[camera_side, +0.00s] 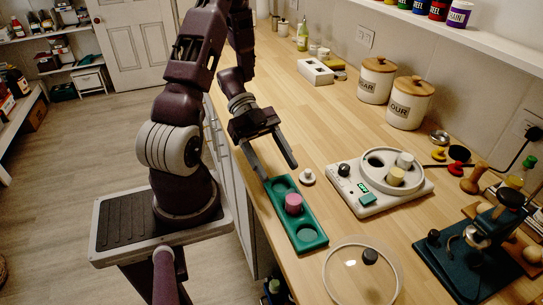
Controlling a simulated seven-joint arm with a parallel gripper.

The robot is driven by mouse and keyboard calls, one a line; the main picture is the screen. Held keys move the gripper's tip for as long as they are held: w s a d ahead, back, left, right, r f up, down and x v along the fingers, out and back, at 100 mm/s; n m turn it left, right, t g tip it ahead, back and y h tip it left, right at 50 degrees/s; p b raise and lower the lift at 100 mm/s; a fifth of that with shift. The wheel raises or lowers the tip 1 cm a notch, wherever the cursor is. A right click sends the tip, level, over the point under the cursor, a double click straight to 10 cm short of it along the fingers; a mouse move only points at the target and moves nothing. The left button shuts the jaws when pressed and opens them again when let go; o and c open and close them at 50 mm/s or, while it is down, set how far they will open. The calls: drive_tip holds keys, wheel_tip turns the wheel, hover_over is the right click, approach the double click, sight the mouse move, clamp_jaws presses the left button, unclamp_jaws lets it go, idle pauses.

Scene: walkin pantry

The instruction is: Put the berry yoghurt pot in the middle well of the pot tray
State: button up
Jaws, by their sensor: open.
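The berry yoghurt pot, a pink cylinder (294,203), stands upright at the middle well of the green pot tray (317,244). Whether it sits fully down in the well is hard to tell from here. The near well of the tray is empty, and the far well also looks empty. My gripper (278,171) is open and empty, its two fingers spread above the far end of the tray. It is apart from the pink pot.
A white yoghurt maker (350,200) right of the tray holds a white pot (404,160) and a cream pot (396,177), with one dark empty opening. A small white knobbed piece (307,177) lies beside the tray. A clear round lid (345,290) lies in front.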

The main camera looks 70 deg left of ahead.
drive_tip(key=a, duration=0.1)
drive_tip(key=a+r, duration=0.1)
drive_tip(key=a, duration=0.1)
drive_tip(key=shift+w+r+y, duration=0.25)
drive_tip(key=shift+r+y, duration=0.05)
drive_tip(key=w+a+r+n+t+y, duration=0.1)
drive_tip(key=w+t+y, duration=0.15)
drive_tip(key=w, duration=0.35)
drive_tip(key=w+a+r+n+t+y, duration=0.1)
drive_tip(key=w+r+t+y, duration=0.15)
drive_tip(key=w, duration=0.25)
drive_tip(key=w+a+r+n+t+y, duration=0.3)
drive_tip(key=w+r+n+y, duration=0.2)
drive_tip(key=r+y, duration=0.5)
drive_tip(key=s+d+r+n+g+h, duration=0.1)
drive_tip(key=s+d+n, duration=0.3)
drive_tip(key=s+d, duration=0.4)
drive_tip(key=s+d+r+n+g+h, duration=0.1)
drive_tip(key=s+d+n+g, duration=0.3)
drive_tip(key=s+d, duration=0.4)
drive_tip(key=s+h, duration=0.1)
drive_tip(key=s, duration=0.4)
drive_tip(key=shift+s+d+n+h, duration=0.2)
drive_tip(key=shift+d+n+h, duration=0.1)
